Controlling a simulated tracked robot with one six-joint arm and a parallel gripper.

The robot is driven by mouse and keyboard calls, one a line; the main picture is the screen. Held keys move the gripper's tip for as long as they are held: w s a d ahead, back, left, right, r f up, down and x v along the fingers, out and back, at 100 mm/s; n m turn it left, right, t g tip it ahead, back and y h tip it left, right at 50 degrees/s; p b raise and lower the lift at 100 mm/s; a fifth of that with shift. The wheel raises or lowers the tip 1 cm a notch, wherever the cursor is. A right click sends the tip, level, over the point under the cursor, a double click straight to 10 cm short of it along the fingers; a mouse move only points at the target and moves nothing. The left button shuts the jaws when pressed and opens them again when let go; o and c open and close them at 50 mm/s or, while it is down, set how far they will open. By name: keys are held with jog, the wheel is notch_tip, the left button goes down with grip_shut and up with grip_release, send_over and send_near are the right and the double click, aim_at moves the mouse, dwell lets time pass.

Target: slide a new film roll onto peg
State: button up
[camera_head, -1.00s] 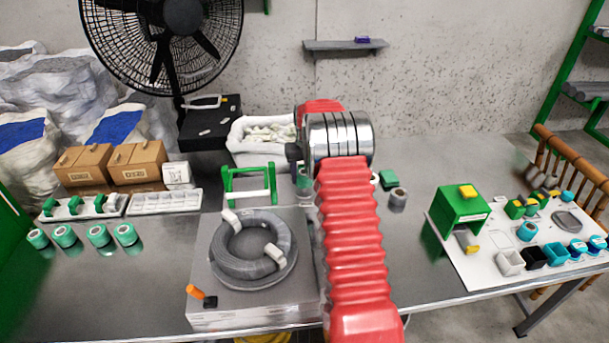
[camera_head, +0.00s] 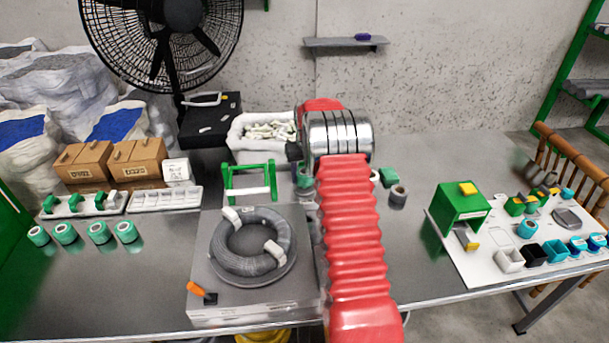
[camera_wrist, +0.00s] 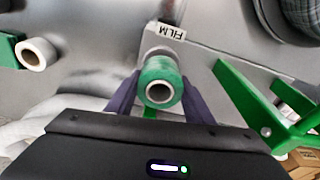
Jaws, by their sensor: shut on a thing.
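My gripper (camera_wrist: 160,88) has its two dark fingers shut on a green film roll (camera_wrist: 161,69) in the wrist view. The roll's hollow white core faces the camera. A bit of green roll (camera_head: 304,178) shows beside my arm in the head view. The green stand (camera_head: 230,185) has a white peg (camera_head: 250,193) across it and stands left of my arm. The stand also shows at the right of the wrist view (camera_wrist: 242,92), apart from the held roll. My arm hides the gripper in the head view.
A mostly bare roll (camera_head: 398,194) stands right of my arm.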

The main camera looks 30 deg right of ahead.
jog(key=shift+f, duration=0.95)
dwell(0.3)
jog(key=o, duration=1.4)
jog(key=shift+r, duration=0.1)
jog(key=shift+r, duration=3.4)
